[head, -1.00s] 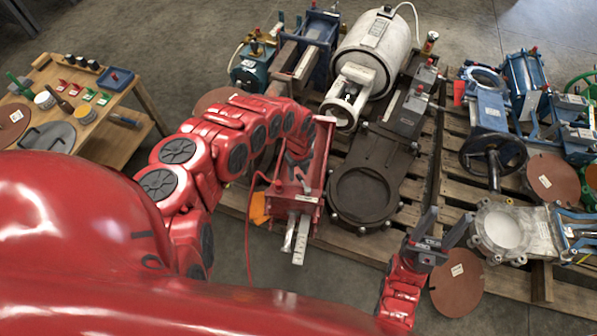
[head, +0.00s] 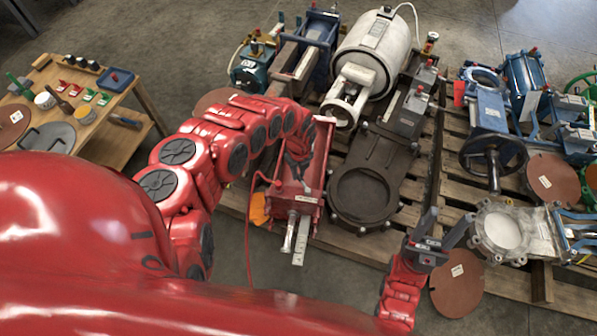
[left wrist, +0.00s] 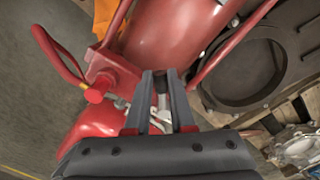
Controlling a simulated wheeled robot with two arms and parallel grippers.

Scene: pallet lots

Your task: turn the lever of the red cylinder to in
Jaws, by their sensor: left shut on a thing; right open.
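The red cylinder (head: 312,185) lies on the near left edge of the pallet. It fills the upper middle of the left wrist view (left wrist: 175,35). A pale metal lever (head: 289,235) shows at its near end, beside a light scale plate (head: 301,243). My left arm arches over to the cylinder. In the left wrist view my left gripper (left wrist: 161,80) is shut on a small pale metal piece that looks like the lever (left wrist: 161,112); the grip is partly hidden. My right gripper (head: 450,219) is open and empty at the near edge of the pallet.
A dark flanged valve (head: 365,190) lies close right of the cylinder, with a white cylinder (head: 375,50) behind. A red hose (head: 248,240) and orange tag (head: 259,208) hang at its left. A wooden table (head: 140,85) with small items stands left.

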